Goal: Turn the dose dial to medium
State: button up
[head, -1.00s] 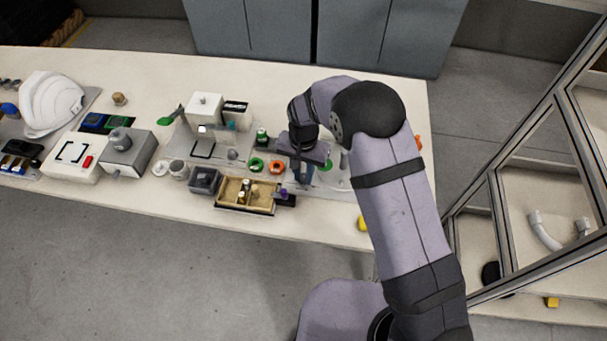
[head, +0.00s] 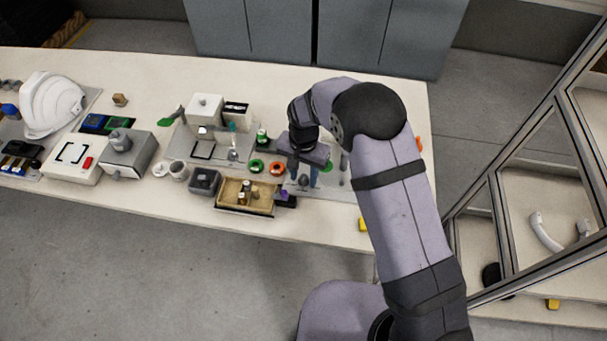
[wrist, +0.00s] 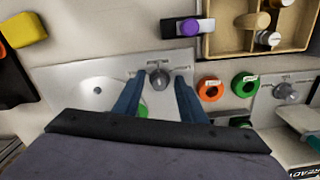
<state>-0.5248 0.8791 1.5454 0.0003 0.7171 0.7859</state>
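A round grey knob (wrist: 159,79) with small marks beside it sits on a pale metal plate (wrist: 60,78); it looks like a dial. It also shows in the head view (head: 304,182). My gripper (wrist: 159,74) is open over this plate, with one blue finger on each side of the knob and a visible gap at each side. I cannot tell how deep the fingertips reach. In the head view my gripper (head: 304,178) points down at the same spot. A second grey knob (wrist: 286,92) sits on the neighbouring plate. The pointer settings are too small to read.
An orange ring (wrist: 210,89) and a green ring (wrist: 244,84) lie between the two plates. A wooden tray (head: 222,194) and a purple-topped part (wrist: 190,27) are close by. A yellow block (wrist: 23,29) lies near the table edge. A white helmet (head: 50,104) is far left.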

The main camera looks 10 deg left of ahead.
aim_at(304, 178)
notch_tip(304, 178, up, 6)
jog(key=shift+r+b, duration=0.15)
jog(key=shift+b, duration=0.85)
jog(key=shift+r, duration=0.55)
jog(key=shift+d, duration=0.15)
jog(key=s+d+r+n, duration=0.15)
jog(key=s+d, duration=0.25)
jog(key=d, duration=0.4)
jog(key=s+d+r, duration=0.3)
jog(key=d, duration=0.4)
jog(key=s+d+n, duration=0.1)
jog(key=s+d, duration=0.7)
jog(key=s, duration=0.4)
jog(key=shift+d+f, duration=0.2)
jog(key=shift+d, duration=0.15)
